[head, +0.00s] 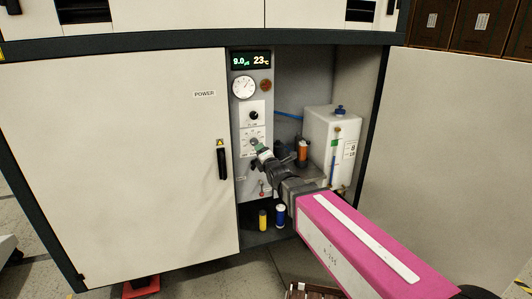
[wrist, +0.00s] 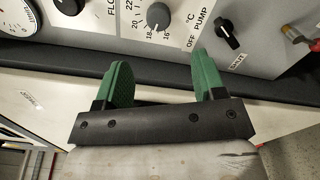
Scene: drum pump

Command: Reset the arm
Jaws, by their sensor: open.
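My gripper (wrist: 163,82) is open in the wrist view, with its two green fingers apart. The temperature knob (wrist: 158,16) shows beyond the fingers, between them in the picture, and nothing is held. In the head view my gripper (head: 259,148) is in front of the control panel (head: 252,185) inside the open cabinet. My pink arm reaches in from the lower right and hides part of the cabinet's lower right.
The left cabinet door (head: 130,160) is closed, and the right door (head: 450,170) stands open. A white tank (head: 325,130) with a blue cap is right of the panel. Yellow (head: 262,220) and blue (head: 280,216) bottles stand low inside. A pump switch (wrist: 228,35) is right of the fingers.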

